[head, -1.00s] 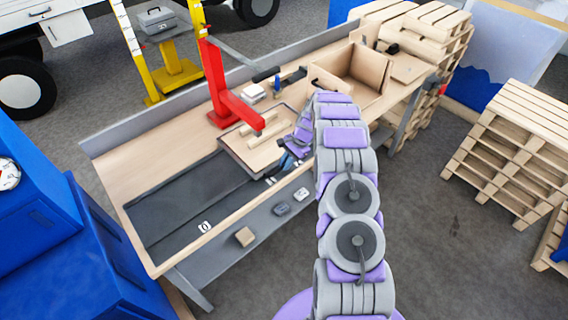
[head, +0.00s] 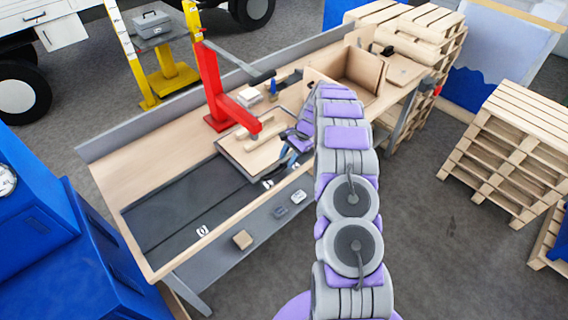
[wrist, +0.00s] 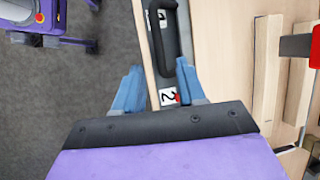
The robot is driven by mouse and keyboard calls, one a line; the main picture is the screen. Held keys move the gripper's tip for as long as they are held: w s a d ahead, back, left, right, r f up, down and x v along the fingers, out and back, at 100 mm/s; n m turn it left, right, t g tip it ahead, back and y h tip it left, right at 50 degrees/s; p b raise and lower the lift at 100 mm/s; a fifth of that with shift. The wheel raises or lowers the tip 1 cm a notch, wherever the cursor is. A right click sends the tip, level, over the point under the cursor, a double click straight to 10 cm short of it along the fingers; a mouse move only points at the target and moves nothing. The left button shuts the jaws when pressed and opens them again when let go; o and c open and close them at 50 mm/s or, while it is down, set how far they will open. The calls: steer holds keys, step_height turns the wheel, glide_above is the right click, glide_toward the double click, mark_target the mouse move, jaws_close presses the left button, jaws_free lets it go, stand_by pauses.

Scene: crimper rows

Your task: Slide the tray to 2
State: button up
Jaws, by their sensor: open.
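The tray (head: 240,157) is a flat light-wood board with wooden rails on top, set over a dark channel (head: 165,217) in the workbench. In the wrist view its wooden top (wrist: 222,60) fills the right of centre. A black bar handle (wrist: 157,48) shows at its front side. My gripper (head: 287,162) is at the tray's front right edge. In the wrist view my gripper (wrist: 158,82) has its two blue fingers apart, on either side of the handle's near end. A white label "2" (wrist: 168,97) lies between the fingers. Contact cannot be told.
A red press (head: 222,100) stands behind the tray, its arm above the board. An open wooden box (head: 358,72) is at the bench's right. The dark channel left of the tray is clear, with another white label (head: 202,231) at its front edge.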

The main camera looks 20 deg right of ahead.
steer(key=v, duration=1.2)
steer(key=shift+d+r+p, duration=0.2)
steer(key=shift+r+p, duration=0.15)
steer(key=shift+p, duration=0.05)
steer(key=s+a+r+n+g+h+b, duration=0.1)
steer(key=s+a+r+n, duration=0.3)
steer(key=s+a+r, duration=0.4)
steer(key=s+a+r+n+g+h+b, duration=0.1)
steer(key=s+a+r+n+b, duration=0.15)
steer(key=s+a+r, duration=0.55)
steer(key=s+a+f+n+h, duration=0.1)
steer(key=s+a+n, duration=0.1)
steer(key=s, duration=0.8)
steer(key=s+a+f+n+h+b, duration=0.1)
steer(key=s+a+f+n, duration=0.1)
steer(key=s, duration=0.8)
steer(key=s+a+f+n+h+b, duration=0.1)
steer(key=s+a+f+n, duration=0.1)
steer(key=s, duration=0.8)
steer(key=shift+a+n, duration=0.65)
